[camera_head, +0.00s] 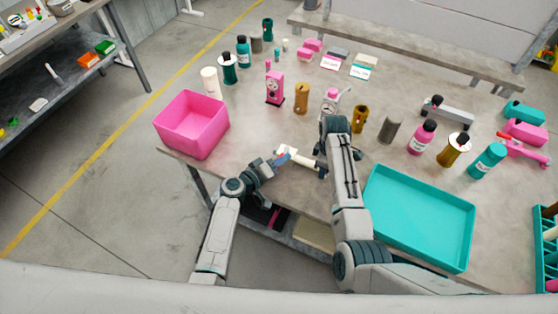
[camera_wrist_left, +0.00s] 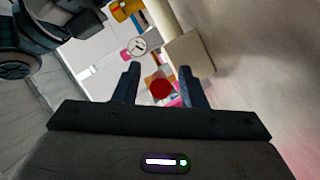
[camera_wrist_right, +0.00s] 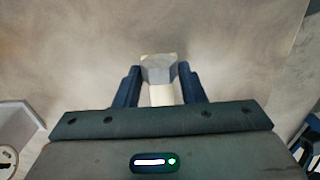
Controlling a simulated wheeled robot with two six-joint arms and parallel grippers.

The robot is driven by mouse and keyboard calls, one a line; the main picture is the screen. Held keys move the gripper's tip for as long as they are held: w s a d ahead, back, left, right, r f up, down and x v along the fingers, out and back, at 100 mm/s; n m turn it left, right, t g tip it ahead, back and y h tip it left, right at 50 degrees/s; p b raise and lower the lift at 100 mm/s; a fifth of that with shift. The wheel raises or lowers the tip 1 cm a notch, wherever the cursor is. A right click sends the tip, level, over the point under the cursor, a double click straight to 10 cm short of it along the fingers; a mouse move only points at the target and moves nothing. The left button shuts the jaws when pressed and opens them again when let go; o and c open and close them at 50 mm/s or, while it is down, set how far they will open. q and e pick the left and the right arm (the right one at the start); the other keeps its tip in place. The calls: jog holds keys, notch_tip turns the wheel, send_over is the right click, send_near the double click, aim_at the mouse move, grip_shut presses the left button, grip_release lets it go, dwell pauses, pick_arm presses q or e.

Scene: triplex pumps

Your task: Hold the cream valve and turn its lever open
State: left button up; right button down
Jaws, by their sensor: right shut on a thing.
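The cream valve (camera_head: 299,157) is held above the front edge of the table, between my two grippers. My right gripper (camera_wrist_right: 160,88) is shut on it; in the right wrist view the cream body (camera_wrist_right: 160,94) with a pale grey faceted end (camera_wrist_right: 158,69) sits between the fingers. My left gripper (camera_head: 279,160) is at the valve's left end. In the left wrist view its fingers (camera_wrist_left: 160,85) are apart, with a round red part (camera_wrist_left: 160,88) showing between them and a cream block-like part (camera_wrist_left: 190,54) just beyond. I cannot tell whether they touch the lever.
A pink bin (camera_head: 191,124) stands at the table's left corner. A teal tray (camera_head: 419,217) lies right of my right arm. Bottles, pumps and cylinders stand behind, including a pink pump (camera_head: 275,88) and an ochre cylinder (camera_head: 301,98). The tabletop just behind the grippers is clear.

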pick_arm(q)
grip_shut()
jog(key=shift+w+a+m+g+h, duration=0.25)
jog(key=shift+a+m+g+h, duration=0.15)
jog(key=shift+m+g+h, duration=0.35)
jog(key=shift+w+a+m+g+h, duration=0.2)
jog(key=shift+a+m+g+h, duration=0.15)
jog(key=shift+m+g+h, duration=0.35)
grip_release()
jog(key=shift+s, duration=0.1)
jog(key=v, duration=1.2)
jog(key=shift+r, duration=0.1)
